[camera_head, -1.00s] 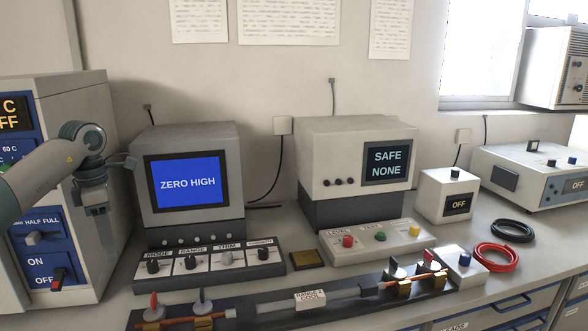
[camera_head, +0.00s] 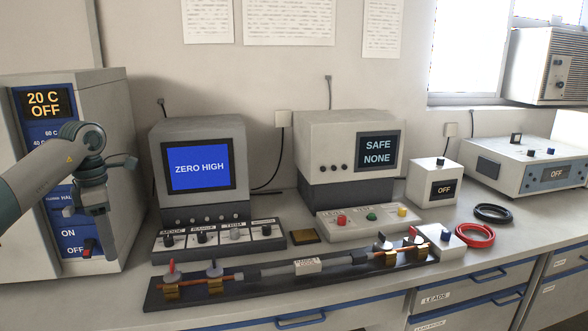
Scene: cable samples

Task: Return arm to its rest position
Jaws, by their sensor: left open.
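My left arm comes in from the left edge, bends at a grey-green wrist, and my left gripper (camera_head: 101,213) hangs down from it. The gripper is open and empty, in front of the blue panel of the large grey cabinet (camera_head: 105,95). It hides part of the panel's middle labels and holds no object. I cannot tell the exact gap between gripper and cabinet. My right gripper is not in view.
A monitor reading ZERO HIGH (camera_head: 198,168) and a tester reading SAFE NONE (camera_head: 378,150) stand on the bench. A dark fixture rail (camera_head: 240,290) with a clamped cable sample (camera_head: 262,272) lies in front. Black (camera_head: 493,213) and red (camera_head: 474,236) lead coils lie right.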

